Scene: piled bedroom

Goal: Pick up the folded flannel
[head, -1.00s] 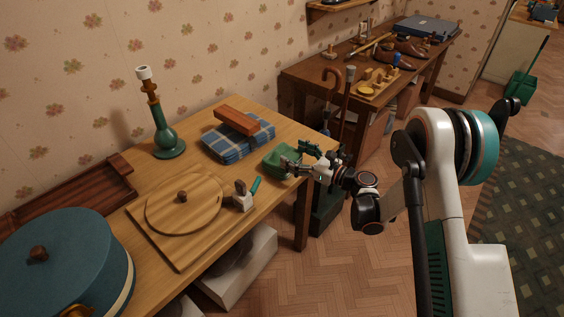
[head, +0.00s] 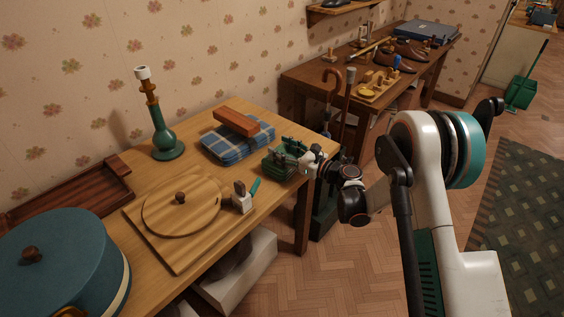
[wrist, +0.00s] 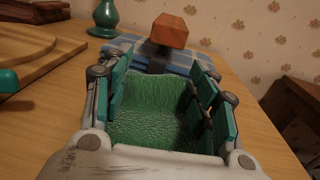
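A green, towel-textured folded cloth, which looks like the flannel (head: 274,170), lies at the right end of the wooden table. In the wrist view the flannel (wrist: 150,122) fills the space between my fingers. My gripper (head: 285,159) is low at the table's right edge, over and around the flannel. In the wrist view my gripper (wrist: 160,88) is open, with one green-padded finger on each side of the cloth. I cannot tell whether the pads touch it. The gripper partly hides the flannel in the head view.
A blue plaid folded cloth (head: 238,148) with a reddish-brown block (head: 237,121) on top lies just behind.

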